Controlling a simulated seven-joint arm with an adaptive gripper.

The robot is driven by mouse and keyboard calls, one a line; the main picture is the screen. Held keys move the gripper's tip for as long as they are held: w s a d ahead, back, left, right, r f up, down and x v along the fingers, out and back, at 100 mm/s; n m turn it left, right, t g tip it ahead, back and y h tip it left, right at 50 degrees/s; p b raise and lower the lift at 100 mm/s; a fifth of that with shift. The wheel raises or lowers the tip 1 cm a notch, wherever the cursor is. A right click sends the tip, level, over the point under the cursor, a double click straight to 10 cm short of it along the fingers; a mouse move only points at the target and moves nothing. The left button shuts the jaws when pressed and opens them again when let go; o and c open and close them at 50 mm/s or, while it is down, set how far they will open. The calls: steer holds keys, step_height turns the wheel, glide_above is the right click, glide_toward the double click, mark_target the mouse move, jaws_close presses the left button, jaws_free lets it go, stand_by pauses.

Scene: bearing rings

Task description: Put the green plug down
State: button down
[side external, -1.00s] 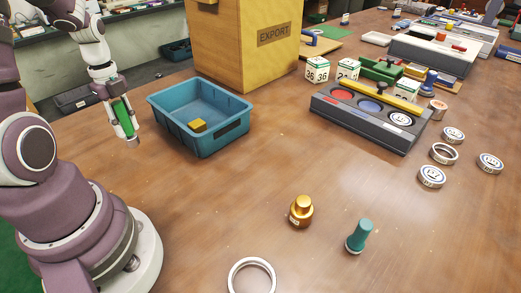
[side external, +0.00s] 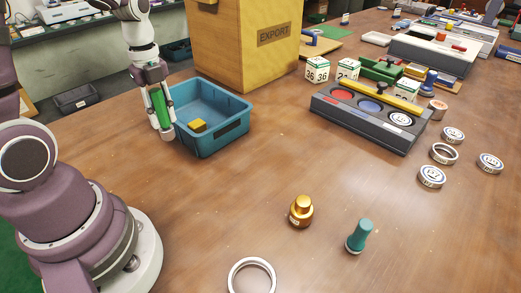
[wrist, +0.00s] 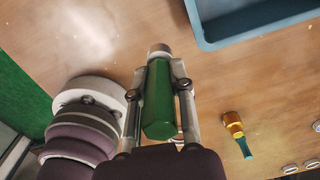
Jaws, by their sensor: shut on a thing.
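My gripper (side external: 162,120) is shut on the green plug (side external: 160,103) and holds it between its two fingers, nearly upright, with a grey end pointing down. In the side view it is at the left side of the blue bin (side external: 222,104), overlapping its left wall in the picture. In the wrist view the green plug (wrist: 158,105) lies between the fingers of my gripper (wrist: 160,66), and the bin's rim (wrist: 205,42) is up and to the right, apart from the plug. The height above the table cannot be told exactly.
A yellow block (side external: 197,126) lies in the bin. The wooden EXPORT box (side external: 245,60) stands behind it. A gold plug (side external: 301,211), a teal plug (side external: 359,237) and a white ring (side external: 233,277) are at the front. The table between bin and plugs is clear.

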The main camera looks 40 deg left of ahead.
steer(key=d+f+m, duration=0.2)
steer(key=d+m, duration=0.4)
steer(key=d, duration=0.8)
steer(key=s+d+f+m, duration=0.2)
steer(key=s+d+m, duration=0.5)
steer(key=d, duration=0.5)
steer(key=shift+n, duration=0.3)
steer(key=w+d, duration=0.2)
steer(key=d, duration=0.2)
steer(key=w+d, duration=0.3)
steer(key=d, duration=0.1)
steer(key=w+d+f, duration=0.1)
steer(key=w+d, duration=0.1)
steer(key=d, duration=0.2)
steer(key=shift+w+d, duration=0.1)
steer(key=shift+w, duration=0.2)
steer(key=shift+d+f, duration=0.15)
steer(key=shift+f, duration=0.05)
steer(key=shift+w+f, duration=0.1)
steer(key=shift+f, duration=1.5)
steer(key=c, duration=1)
jaws_free()
steer(key=shift+f, duration=0.15)
